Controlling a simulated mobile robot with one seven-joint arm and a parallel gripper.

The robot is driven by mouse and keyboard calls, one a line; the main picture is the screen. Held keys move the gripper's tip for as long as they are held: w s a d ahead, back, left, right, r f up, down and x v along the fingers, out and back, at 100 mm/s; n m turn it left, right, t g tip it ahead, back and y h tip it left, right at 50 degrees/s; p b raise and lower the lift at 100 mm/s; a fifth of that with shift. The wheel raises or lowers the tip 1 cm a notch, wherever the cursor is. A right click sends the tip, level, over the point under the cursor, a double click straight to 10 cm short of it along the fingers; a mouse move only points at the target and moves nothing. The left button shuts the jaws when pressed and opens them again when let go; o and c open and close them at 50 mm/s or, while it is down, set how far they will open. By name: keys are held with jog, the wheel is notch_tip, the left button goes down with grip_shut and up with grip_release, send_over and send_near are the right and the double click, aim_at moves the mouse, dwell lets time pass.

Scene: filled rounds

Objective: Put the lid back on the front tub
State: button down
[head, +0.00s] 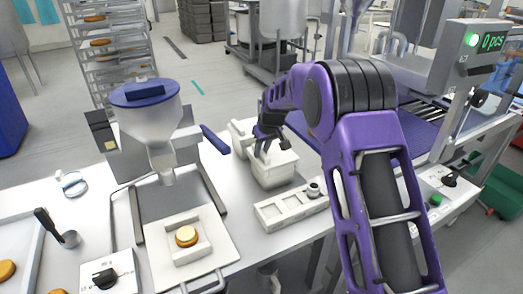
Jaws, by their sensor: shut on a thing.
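Two pale tubs stand behind one another on the white bench, right of the filling machine. The front tub (272,176) is partly covered by my gripper, and the back tub (241,130) shows behind and left of it. My gripper (262,153) points down over the front tub, with its fingers shut on what looks like the pale lid (284,158). The lid is over the tub's top, roughly level. I cannot tell whether it rests on the rim or is slightly above it. The fingertips are small and partly hidden.
A white compartment tray (280,212) with a small round piece (314,188) lies in front of the tubs. The filling machine (150,110) stands left, above a board with a filled round (187,236). A conveyor (420,112) runs behind my arm at right.

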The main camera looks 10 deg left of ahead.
jog(key=shift+f, duration=0.1)
jog(key=c, duration=0.7)
grip_release()
jog(key=shift+o, duration=0.4)
jog(key=o, duration=0.4)
jog(key=shift+o, duration=0.2)
jog(key=shift+r+p, duration=1.8)
jog(key=shift+r, duration=1.75)
